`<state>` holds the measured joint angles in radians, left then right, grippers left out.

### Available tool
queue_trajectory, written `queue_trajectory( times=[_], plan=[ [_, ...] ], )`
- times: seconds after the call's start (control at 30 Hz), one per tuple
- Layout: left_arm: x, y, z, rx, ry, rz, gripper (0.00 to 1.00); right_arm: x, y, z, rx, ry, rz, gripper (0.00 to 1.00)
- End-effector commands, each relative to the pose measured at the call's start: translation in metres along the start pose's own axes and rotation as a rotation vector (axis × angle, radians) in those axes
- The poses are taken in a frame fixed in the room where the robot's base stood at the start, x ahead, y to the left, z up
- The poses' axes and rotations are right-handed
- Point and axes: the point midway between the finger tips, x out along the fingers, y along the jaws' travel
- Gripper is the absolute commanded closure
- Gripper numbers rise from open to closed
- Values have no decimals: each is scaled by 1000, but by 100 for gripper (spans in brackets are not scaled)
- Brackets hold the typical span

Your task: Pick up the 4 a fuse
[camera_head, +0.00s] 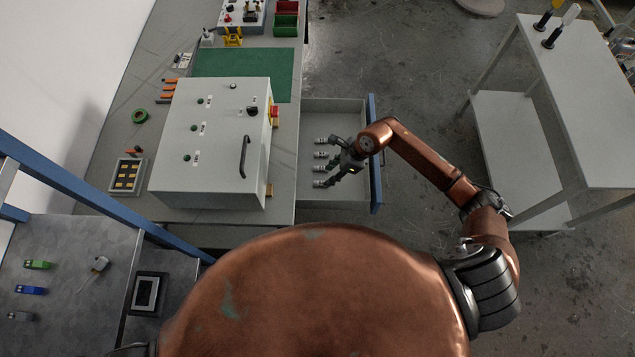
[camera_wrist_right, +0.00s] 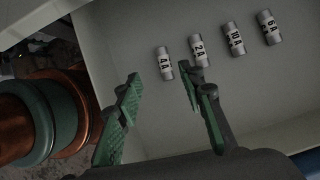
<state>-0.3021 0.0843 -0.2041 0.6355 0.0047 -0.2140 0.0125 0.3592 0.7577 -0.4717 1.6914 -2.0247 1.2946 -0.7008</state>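The 4 A fuse (camera_wrist_right: 165,63) is a small silver cylinder with a white label. In the right wrist view it is the leftmost of a row of labelled fuses lying on the pale drawer floor. My right gripper (camera_wrist_right: 161,77) is open and empty, its green-padded fingers pointing towards the 4 A fuse. The fuse shows just beyond the gap between the fingertips, and I cannot tell the remaining height. In the head view my right gripper (camera_head: 333,163) is over the open drawer (camera_head: 340,106), beside the fuses. My left gripper is not in view.
The 2 A fuse (camera_wrist_right: 199,50) lies close beside the right fingertip, then the 10 A fuse (camera_wrist_right: 233,39) and 6 A fuse (camera_wrist_right: 269,27). The drawer has a blue front (camera_head: 375,150). A grey control box (camera_head: 212,140) stands on the bench left of it.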

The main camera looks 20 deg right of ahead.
Motion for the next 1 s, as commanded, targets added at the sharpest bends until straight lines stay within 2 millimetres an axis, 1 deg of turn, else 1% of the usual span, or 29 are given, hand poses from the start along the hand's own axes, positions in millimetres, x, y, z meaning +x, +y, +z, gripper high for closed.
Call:
queue_trajectory(
  times=[0.07, 0.13, 0.37, 0.6, 0.7, 0.97, 1.0],
  plan=[
    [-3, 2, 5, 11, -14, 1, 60, 1, 0, -8, -25, 35, -14, 64],
    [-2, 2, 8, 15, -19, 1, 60, 8, -1, -11, -32, 46, -19, 64],
    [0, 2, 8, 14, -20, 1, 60, 33, -2, -11, -30, 44, -18, 64],
    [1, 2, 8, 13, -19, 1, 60, 67, -4, -11, -29, 42, -17, 64],
    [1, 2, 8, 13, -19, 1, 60, 76, -5, -12, -30, 44, -19, 64],
    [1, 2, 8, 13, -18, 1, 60, 79, -5, -12, -31, 43, -20, 64],
    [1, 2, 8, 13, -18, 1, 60, 78, -5, -12, -31, 43, -20, 65]
  ],
)
